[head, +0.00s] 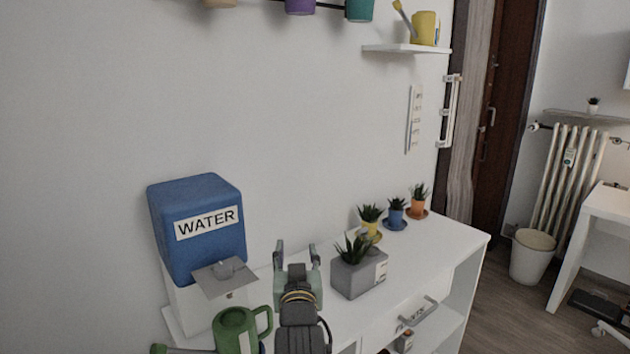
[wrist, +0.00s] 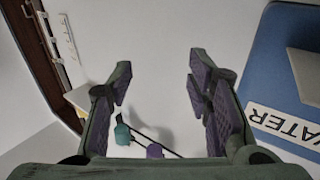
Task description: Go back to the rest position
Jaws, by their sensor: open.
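My gripper (head: 298,256) is open and empty. In the head view it is above the white shelf desk (head: 450,237), between the blue water dispenser and the grey planter.
A green watering can (head: 236,330) stands in front of the dispenser, close to my arm. A grey planter (head: 358,275) stands just right of my gripper. Small potted plants in yellow (head: 370,222), blue (head: 396,213) and orange (head: 418,203) stand further back. A wall shelf (head: 405,48) holds a yellow can (head: 425,28).

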